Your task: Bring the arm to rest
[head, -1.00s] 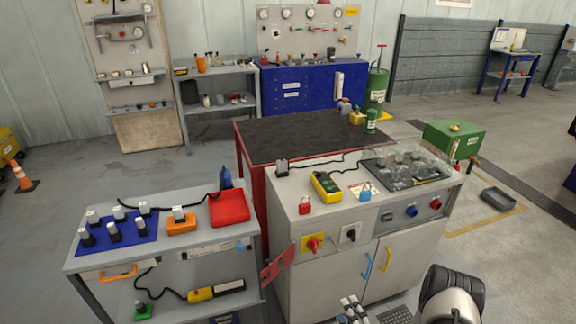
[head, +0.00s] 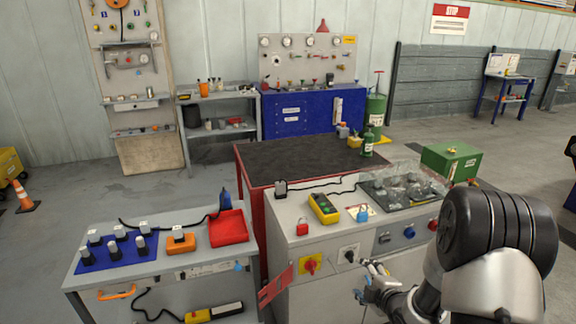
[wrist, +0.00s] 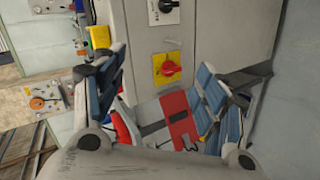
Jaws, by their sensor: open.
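My gripper (head: 366,281) is in front of the grey cabinet (head: 330,285), close to its front panel and low at the centre right of the head view. Its fingers are spread apart with nothing between them. My arm (head: 490,250) comes in from the lower right and hides part of the cabinet. In the wrist view, my gripper (wrist: 163,92) shows open fingers on either side. A red rotary switch on a yellow plate (wrist: 168,68) and a red bracket (wrist: 178,112) show between and beyond them. Whether the fingers touch the panel cannot be told.
A grey trolley (head: 150,270) with a blue mat (head: 105,262) and red tray (head: 227,228) stands at the left. A yellow handheld box (head: 323,208), red padlock (head: 302,227) and blue padlock (head: 362,214) sit on the cabinet top. A dark-topped red table (head: 300,150) stands behind.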

